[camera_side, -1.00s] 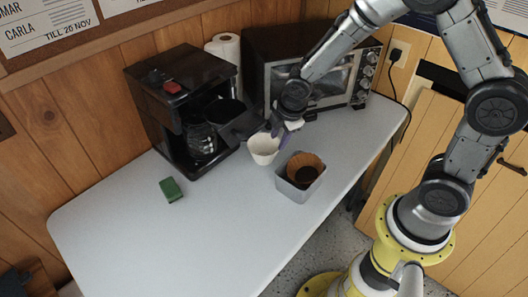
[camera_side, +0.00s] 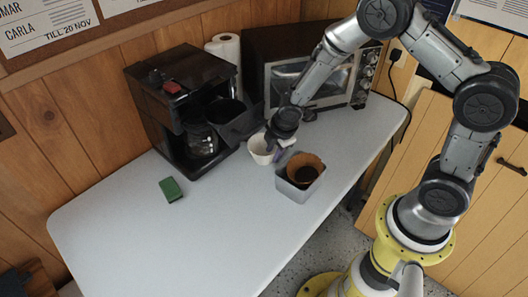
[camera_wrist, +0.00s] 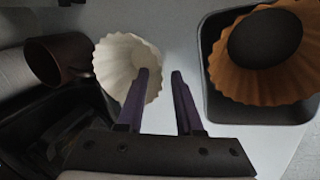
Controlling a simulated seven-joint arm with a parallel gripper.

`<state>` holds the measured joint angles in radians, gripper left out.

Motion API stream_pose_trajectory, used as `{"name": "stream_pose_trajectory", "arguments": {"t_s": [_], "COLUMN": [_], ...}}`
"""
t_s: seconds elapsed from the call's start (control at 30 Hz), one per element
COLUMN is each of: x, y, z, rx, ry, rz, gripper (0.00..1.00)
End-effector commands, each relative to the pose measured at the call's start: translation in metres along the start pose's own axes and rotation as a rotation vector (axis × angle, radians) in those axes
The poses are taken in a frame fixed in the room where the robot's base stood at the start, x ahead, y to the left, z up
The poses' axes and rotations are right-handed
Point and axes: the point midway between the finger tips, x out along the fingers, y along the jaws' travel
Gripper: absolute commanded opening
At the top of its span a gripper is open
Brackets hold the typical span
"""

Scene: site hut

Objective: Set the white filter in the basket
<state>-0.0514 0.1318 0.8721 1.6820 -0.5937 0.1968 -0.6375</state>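The white filter (camera_side: 260,149) is a fluted paper cup on the table, in front of the coffee maker's black basket (camera_side: 240,128), which sticks out from the machine. My gripper (camera_side: 277,152) is down at the filter's right side. In the wrist view the purple fingers (camera_wrist: 160,74) are apart. The left finger overlaps the white filter's mouth (camera_wrist: 115,60) and the right finger is outside its right rim. The filter's wall seems to lie between them, and I cannot tell whether either finger touches it. Black parts, probably the basket, show at lower left there.
A grey bin (camera_side: 284,189) holding a brown filter with dark grounds (camera_side: 303,168) stands just right of my gripper. A dark brown mug (camera_wrist: 58,60) is left of the white filter. The toaster oven (camera_side: 262,80) stands behind. A green sponge (camera_side: 171,189) lies on the otherwise clear left table.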

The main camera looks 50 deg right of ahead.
Motion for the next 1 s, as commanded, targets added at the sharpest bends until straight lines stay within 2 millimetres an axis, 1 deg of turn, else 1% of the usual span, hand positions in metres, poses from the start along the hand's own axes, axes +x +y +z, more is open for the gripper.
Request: {"name": "stream_pose_trajectory", "arguments": {"t_s": [0.03,0.17,0.67,0.87,1.0], "x": [0.000,0.000,-0.003,-0.015,-0.031], "y": [0.000,0.000,0.001,0.006,0.011], "z": [0.000,0.000,0.000,0.000,0.000], "rx": [0.000,0.000,0.001,0.002,0.002], "ry": [0.000,0.000,0.000,0.000,0.001], "rz": [0.000,0.000,0.001,0.003,0.003], "gripper": [0.24,0.01,0.00,0.00,0.00]}}
